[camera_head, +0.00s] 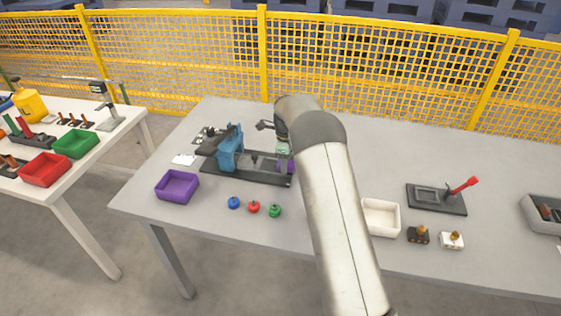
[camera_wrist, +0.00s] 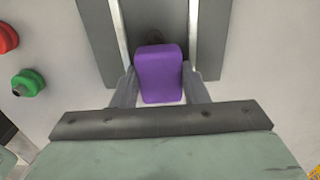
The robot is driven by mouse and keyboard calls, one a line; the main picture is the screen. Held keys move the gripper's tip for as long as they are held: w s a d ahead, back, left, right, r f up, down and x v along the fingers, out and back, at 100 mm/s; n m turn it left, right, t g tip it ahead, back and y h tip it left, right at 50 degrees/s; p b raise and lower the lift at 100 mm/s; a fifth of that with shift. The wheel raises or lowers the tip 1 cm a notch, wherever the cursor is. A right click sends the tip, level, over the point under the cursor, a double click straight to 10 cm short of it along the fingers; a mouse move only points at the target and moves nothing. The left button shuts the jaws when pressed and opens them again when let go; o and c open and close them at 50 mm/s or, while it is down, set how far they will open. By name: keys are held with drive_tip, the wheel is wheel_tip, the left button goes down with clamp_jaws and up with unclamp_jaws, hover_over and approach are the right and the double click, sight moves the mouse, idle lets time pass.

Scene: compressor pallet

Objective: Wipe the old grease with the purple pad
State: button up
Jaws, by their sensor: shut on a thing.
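The purple pad (camera_wrist: 160,75) is between the two fingers of my gripper (camera_wrist: 160,92), which is shut on it, in the wrist view. In the head view, a small part of the purple pad (camera_head: 290,165) shows beside my arm, at the right end of a dark base plate (camera_head: 262,177). A blue block-like fixture (camera_head: 230,148) stands on that plate. In the wrist view the pad is over a dark plate with light rails (camera_wrist: 103,40). Whether the pad touches the plate is unclear.
A purple bin (camera_head: 177,186) and blue, red (camera_head: 253,207) and green (camera_head: 274,211) knobs lie in front of the fixture. A white bin (camera_head: 381,217), two small fittings and a dark plate with a red lever (camera_head: 465,186) are on the right. A yellow fence stands behind.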

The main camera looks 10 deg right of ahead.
drive_tip(key=shift+s+d, duration=0.35)
drive_tip(key=shift+d, duration=0.5)
drive_tip(key=shift+s+d+f+b, duration=0.15)
drive_tip(key=shift+b, duration=0.15)
drive_tip(key=shift+w+a, duration=0.2)
drive_tip(key=shift+a, duration=0.05)
drive_tip(key=shift+w+a+r+p, duration=0.1)
drive_tip(key=shift+w+a+p, duration=0.3)
drive_tip(key=shift+a, duration=0.55)
drive_tip(key=shift+w+a+r+p, duration=0.1)
drive_tip(key=shift+w+a+p, duration=0.3)
drive_tip(key=shift+a, duration=0.6)
drive_tip(key=shift+w+a+r+p, duration=0.1)
drive_tip(key=shift+w+a+p, duration=0.15)
drive_tip(key=shift+w+a, duration=0.5)
wheel_tip(320, 180, up, 7)
drive_tip(key=p, duration=0.4)
drive_tip(key=shift+s+a+r, duration=0.2)
drive_tip(key=shift+s, duration=0.05)
